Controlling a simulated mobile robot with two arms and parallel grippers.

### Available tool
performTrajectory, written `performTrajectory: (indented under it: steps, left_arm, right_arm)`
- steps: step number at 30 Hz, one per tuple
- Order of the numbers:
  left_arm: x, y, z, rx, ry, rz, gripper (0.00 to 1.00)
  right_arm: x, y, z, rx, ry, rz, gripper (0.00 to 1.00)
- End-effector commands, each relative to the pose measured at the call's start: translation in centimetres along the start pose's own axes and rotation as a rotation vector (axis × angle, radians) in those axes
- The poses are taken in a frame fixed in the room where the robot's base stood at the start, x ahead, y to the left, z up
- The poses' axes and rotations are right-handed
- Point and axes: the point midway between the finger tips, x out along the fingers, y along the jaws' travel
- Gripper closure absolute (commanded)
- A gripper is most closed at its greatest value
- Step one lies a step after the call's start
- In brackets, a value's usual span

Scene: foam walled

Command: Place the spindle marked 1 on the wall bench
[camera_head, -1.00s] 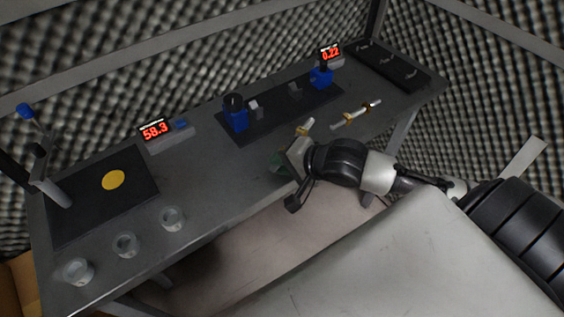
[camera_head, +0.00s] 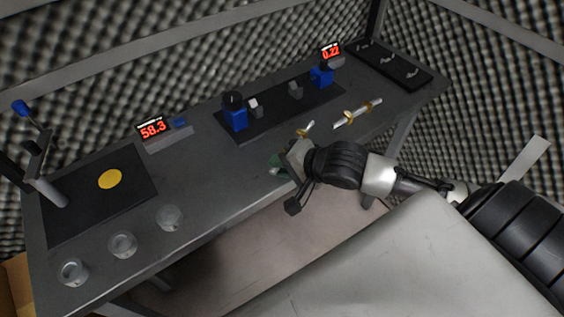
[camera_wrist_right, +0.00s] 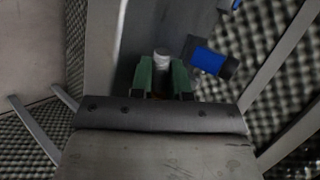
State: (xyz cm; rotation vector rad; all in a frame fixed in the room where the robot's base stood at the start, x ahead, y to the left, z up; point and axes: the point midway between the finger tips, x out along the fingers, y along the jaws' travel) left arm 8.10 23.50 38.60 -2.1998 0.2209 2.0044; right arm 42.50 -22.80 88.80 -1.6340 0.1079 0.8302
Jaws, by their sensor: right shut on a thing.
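My right gripper (camera_head: 281,164), with green fingertips, is over the front part of the grey bench (camera_head: 215,180). In the right wrist view the gripper (camera_wrist_right: 161,80) is shut on a spindle (camera_wrist_right: 162,56), whose pale round end stands up between the fingers. In the head view a short pale and brass piece (camera_head: 305,130) shows just beyond the gripper and looks like part of this spindle; the hand hides the rest. Another pale spindle with brass rings (camera_head: 358,113) is further right. No mark 1 is readable. My left gripper is out of view.
A dark plate with blue blocks (camera_head: 235,118) stands behind the gripper. A black tray (camera_head: 412,73) is at the far right. Displays read 58.3 (camera_head: 152,129) and 0.22 (camera_head: 331,49). Several clear cups (camera_head: 122,245) and a dark mat with a yellow disc (camera_head: 110,179) are left.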

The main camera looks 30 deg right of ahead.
Motion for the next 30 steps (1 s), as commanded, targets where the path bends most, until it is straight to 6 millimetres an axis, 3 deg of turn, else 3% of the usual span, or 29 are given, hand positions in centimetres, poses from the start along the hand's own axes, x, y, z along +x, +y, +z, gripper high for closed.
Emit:
performTrajectory:
  steps: [15, 30]
  left_arm:
    - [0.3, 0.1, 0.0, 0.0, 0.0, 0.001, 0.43]
    - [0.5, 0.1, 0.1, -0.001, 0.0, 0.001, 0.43]
  right_arm:
    - [0.8, 1.8, 0.1, 0.005, -0.002, 0.024, 1.0]
    - [1.2, 2.3, 0.2, 0.006, -0.005, 0.024, 1.0]
